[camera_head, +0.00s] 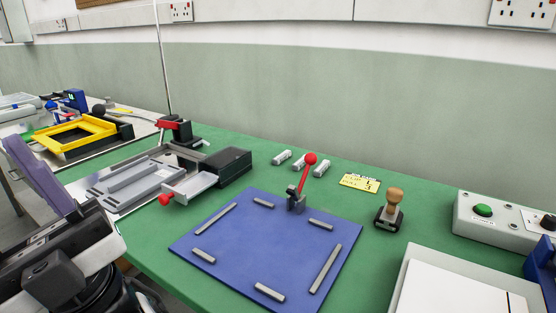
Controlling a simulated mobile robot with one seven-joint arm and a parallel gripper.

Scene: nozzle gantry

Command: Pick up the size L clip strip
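Three short light-grey strips lie in a loose row on the green table top behind the blue plate: a left one (282,157), a middle one (299,162) and a right one (321,169). They look alike; no size mark can be read on them, so I cannot tell which is size L. Several grey bars also lie on the blue plate (262,240), the longest (325,268) along its right side. Part of my dark arm fills the lower left, far from the strips.
A red-knobbed lever (309,159) rises just in front of the strips. A yellow card (360,182) and a wooden-handled stamp (392,207) are to the right. A grey slide fixture (140,182) and black box (225,166) are left. A white tray (400,285) is front right.

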